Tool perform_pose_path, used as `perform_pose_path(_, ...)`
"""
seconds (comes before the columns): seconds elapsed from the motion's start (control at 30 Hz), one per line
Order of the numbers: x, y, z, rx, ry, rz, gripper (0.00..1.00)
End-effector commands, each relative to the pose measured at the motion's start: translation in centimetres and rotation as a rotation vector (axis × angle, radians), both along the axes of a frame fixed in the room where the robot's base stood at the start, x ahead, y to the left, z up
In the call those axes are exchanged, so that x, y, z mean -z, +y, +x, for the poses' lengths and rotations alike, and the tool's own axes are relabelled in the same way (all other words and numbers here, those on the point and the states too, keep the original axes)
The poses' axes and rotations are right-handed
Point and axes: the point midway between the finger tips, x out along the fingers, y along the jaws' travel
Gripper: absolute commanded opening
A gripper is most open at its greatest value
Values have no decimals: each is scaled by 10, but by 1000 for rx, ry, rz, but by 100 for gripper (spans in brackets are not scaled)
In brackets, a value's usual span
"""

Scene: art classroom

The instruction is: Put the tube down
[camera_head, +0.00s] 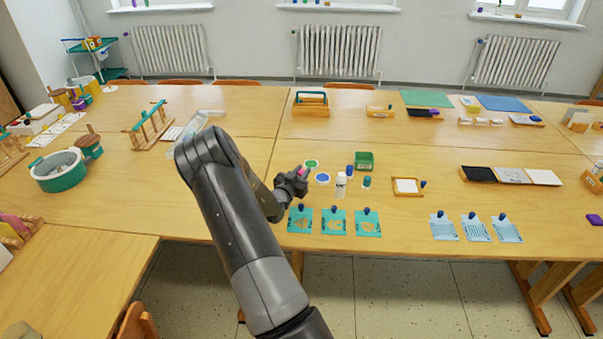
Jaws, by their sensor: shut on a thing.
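My gripper (301,177) is over the middle table, at the end of my dark arm. It is shut on a small pink tube (303,171), of which only a little shows between the fingers. The rest of the tube is hidden by the gripper. I cannot tell whether the tube touches the table (251,147) or is held just above it.
Close to my gripper are a green paint dish (311,163), a blue dish (322,179), a white bottle (341,185) and a green box (364,160). Teal cards (334,222) lie in front. A framed white pad (407,186) lies to the right.

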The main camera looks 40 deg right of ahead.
Motion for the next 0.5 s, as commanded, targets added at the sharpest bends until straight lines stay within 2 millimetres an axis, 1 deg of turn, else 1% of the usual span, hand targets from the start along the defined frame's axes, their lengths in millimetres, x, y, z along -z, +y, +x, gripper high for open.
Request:
perform_pose_path(0.33,3,0,0,0,0,-1,0)
perform_pose_path(0.37,4,0,0,0,0,0,23)
perform_pose_path(0.5,3,0,0,0,-1,0,34)
